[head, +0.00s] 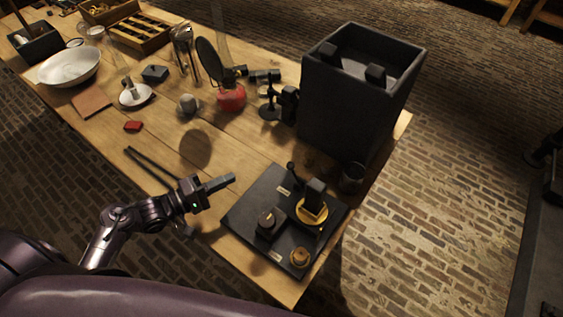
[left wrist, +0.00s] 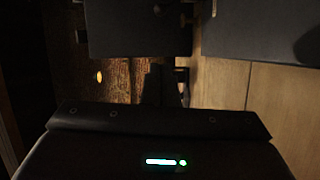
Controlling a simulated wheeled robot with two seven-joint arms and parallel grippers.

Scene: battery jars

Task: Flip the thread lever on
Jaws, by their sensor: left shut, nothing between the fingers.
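A dark board (head: 238,216) lies on the near right part of the table. On it stand a black upright block on a brass disc (head: 312,207), a dark round-topped part (head: 268,222), a brass knob (head: 299,257) and a small dark lever-like stem (head: 292,174) at the back edge. Small pale labels lie on the board, too small to read, so I cannot tell which part is the thread lever. My left gripper (head: 229,179) is shut and empty, just left of the board and apart from these parts. The left wrist view is dark.
A large dark box (head: 345,110) stands behind the board, with a dark cup (head: 352,178) beside it. A red-based object (head: 231,97), a grey knob-like piece (head: 188,104) and a white bowl (head: 69,66) stand farther back. Dark rods (head: 150,167) lie left of my gripper.

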